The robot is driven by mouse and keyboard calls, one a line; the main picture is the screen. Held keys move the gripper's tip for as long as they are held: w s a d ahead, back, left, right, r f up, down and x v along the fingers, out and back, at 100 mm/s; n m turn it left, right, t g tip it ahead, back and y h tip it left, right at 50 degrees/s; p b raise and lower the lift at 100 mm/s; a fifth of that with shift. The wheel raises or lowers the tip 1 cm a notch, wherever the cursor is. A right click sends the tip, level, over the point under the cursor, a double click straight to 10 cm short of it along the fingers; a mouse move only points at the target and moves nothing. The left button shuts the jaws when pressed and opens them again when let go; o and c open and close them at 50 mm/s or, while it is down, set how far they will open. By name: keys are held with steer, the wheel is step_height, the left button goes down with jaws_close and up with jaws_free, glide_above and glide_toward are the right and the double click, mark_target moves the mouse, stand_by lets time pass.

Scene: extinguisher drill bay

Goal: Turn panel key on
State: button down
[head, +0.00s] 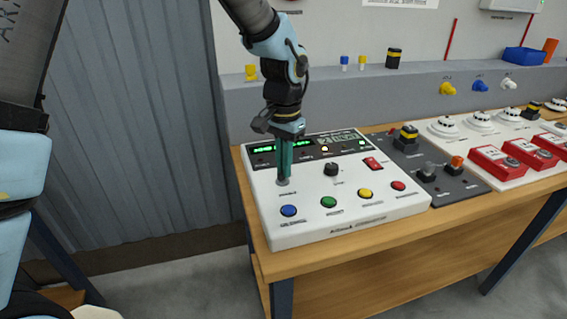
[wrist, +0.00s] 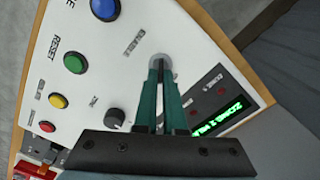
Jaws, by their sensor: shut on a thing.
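The white control panel (head: 325,224) stands on the wooden bench at its left end, with a lit green display along its back. My gripper (head: 284,176) points down at the panel's left part, its teal fingers shut on the panel key at a round silver key switch (head: 282,182). In the wrist view my gripper (wrist: 161,76) reaches the silver key switch (wrist: 161,62). The key itself is mostly hidden between the fingertips, and I cannot tell its turn angle.
Blue (head: 289,211), green (head: 328,202), yellow (head: 365,193) and red (head: 398,186) buttons line the panel's front. A black knob (head: 331,169) and a red rocker switch (head: 373,163) sit to the right. A dark board (head: 440,172) with switches and red call boxes (head: 497,161) stand further right.

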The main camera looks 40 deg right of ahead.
steer(key=shift+m, duration=0.6)
steer(key=c, duration=1)
jaws_free()
steer(key=shift+r, duration=0.15)
step_height(320, 180, up, 11)
steer(key=b, duration=0.2)
steer(key=shift+f, duration=0.2)
